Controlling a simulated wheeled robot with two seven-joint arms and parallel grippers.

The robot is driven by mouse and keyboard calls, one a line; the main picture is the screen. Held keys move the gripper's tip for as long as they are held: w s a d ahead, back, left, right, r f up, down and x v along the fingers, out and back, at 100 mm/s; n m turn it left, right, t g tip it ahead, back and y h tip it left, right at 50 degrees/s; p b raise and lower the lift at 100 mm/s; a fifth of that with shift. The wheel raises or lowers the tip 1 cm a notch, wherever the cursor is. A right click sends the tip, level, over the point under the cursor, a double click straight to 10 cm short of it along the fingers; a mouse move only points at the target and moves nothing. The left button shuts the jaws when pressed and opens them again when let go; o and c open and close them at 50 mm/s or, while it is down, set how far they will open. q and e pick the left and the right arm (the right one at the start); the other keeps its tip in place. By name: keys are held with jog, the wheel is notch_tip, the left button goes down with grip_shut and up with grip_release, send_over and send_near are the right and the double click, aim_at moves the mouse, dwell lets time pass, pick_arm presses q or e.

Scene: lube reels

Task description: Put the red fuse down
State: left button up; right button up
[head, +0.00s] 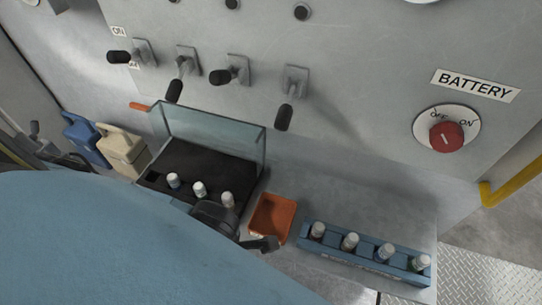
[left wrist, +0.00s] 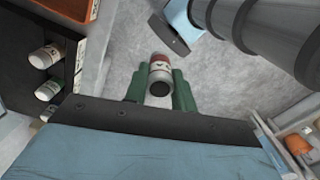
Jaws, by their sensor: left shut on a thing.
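The red fuse (left wrist: 160,70), a small white cylinder with a red band and a dark end, is between the green fingers of my left gripper (left wrist: 159,88) in the left wrist view. The gripper is shut on it, and grey surface shows behind it. In the head view my dark left gripper (head: 243,232) is between the black tray (head: 205,160) and the orange bin (head: 271,220). The fuse cannot be made out there. My right gripper is not in view.
Three white-capped fuses (head: 199,188) stand in the black tray, with a clear guard (head: 215,135) behind. A blue rack (head: 345,257) at right holds several capped fuses. Lever switches (head: 237,72) and a red battery knob (head: 446,136) are on the wall. Jugs (head: 122,150) stand at left.

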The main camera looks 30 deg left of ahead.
pick_arm(q)
jog(key=w+a+b, duration=0.4)
jog(key=w+b, duration=0.1)
jog(key=w, duration=1.3)
jog(key=f, duration=0.6)
jog(key=shift+s+a+f, duration=0.1)
jog(key=shift+s+f, duration=0.1)
jog(key=shift+f, duration=0.05)
jog(key=shift+w+a+f, duration=0.1)
jog(key=shift+w+f, duration=0.15)
jog(key=shift+f, duration=0.1)
jog(key=o, duration=1)
jog(key=shift+f, duration=0.1)
